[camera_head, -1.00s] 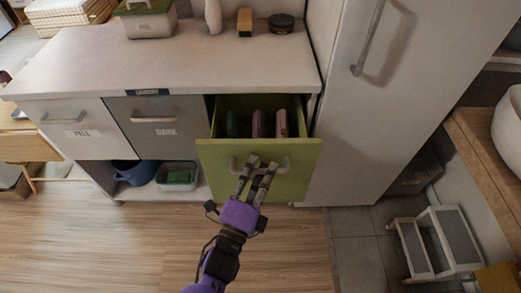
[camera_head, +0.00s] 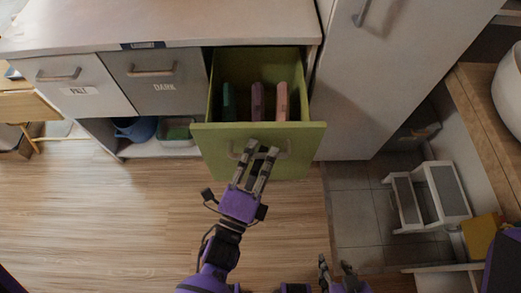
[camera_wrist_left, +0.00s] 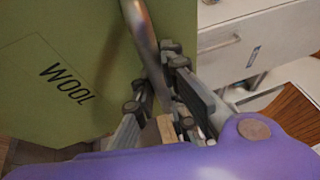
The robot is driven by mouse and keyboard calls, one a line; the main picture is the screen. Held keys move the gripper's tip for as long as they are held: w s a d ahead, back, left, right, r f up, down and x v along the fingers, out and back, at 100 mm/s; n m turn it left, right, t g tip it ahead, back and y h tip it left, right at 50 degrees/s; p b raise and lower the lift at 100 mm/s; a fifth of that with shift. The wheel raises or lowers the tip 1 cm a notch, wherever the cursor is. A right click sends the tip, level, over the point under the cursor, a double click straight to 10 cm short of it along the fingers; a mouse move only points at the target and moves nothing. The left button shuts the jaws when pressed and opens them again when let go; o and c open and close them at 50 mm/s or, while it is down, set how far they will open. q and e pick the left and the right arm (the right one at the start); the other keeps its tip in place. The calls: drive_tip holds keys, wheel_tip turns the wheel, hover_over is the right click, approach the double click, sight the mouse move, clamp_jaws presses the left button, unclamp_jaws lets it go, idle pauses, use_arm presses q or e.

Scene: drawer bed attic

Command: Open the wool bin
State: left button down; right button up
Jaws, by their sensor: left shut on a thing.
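The wool bin (camera_head: 212,155) is a green drawer, pulled well out of the white cabinet in the head view. Its front reads WOOL in the left wrist view (camera_wrist_left: 55,60). A teal, a mauve and a pink item stand upright inside it. My left gripper (camera_head: 262,150) is shut on the metal bar handle (camera_wrist_left: 143,30) on the bin's front. The handle is partly hidden by the fingers in the head view. My right gripper (camera_head: 337,266) is low at the bottom edge, apart from the bin, its fingers spread with nothing between them.
Closed bins marked PALE (camera_head: 75,98) and DARK (camera_head: 160,95) sit left of the wool bin. A tall white cabinet (camera_head: 380,80) stands right of it. A step stool (camera_head: 435,195) is on the tiles at right. The wooden floor in front is clear.

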use_arm(q)
drive_tip(key=c, duration=1.8)
unclamp_jaws()
drive_tip(key=shift+o, duration=0.2)
drive_tip(key=v, duration=1.2)
